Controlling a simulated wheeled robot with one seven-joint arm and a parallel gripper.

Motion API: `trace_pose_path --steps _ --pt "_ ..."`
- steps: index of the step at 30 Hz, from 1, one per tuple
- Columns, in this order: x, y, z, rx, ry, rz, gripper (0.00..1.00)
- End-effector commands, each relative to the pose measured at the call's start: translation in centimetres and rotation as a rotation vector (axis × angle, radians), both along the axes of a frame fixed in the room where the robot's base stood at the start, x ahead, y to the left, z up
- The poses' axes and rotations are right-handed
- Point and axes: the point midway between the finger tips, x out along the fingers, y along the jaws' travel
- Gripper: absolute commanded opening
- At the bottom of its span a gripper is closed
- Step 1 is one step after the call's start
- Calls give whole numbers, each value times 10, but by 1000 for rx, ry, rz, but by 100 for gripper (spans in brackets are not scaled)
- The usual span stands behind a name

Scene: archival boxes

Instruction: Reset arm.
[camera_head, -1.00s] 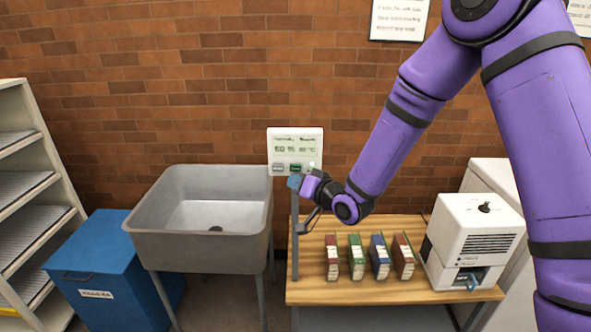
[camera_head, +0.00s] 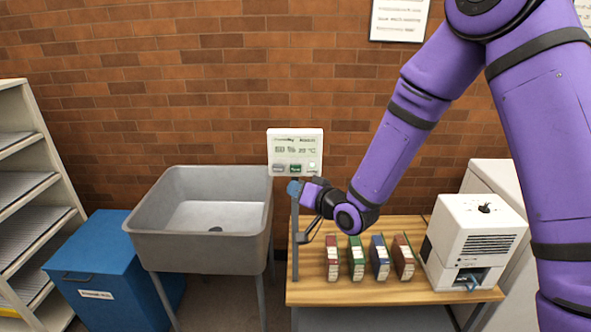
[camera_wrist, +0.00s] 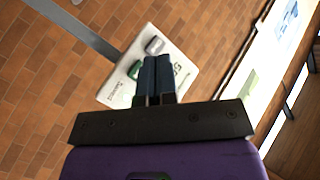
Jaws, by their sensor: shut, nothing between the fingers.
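My purple arm reaches in from the upper right in the head view. My gripper (camera_head: 294,188) is just below the white wall display (camera_head: 295,152), in front of its grey post. In the wrist view the two dark fingers of my gripper (camera_wrist: 154,62) are together with nothing between them. Behind them, the white display (camera_wrist: 183,75) shows with one grey and one green button, partly covered by the fingers. I cannot tell from the wrist view whether the fingertips touch the display.
A wooden table (camera_head: 340,291) stands below my gripper with several box files (camera_head: 357,258) in a row and a white machine (camera_head: 474,240) at its right. A grey sink (camera_head: 200,240), a blue bin (camera_head: 105,280) and a shelf unit (camera_head: 50,165) stand to the left.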

Motion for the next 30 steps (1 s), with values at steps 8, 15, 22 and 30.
trace_pose_path --steps 8,15,22,30 --pt "4 -22 24 -117 -2 -35 0" --pt "-1 -73 71 -348 31 -118 0" --pt "-24 -128 115 -535 98 -205 0" --pt "-76 -189 160 -698 216 -293 0"
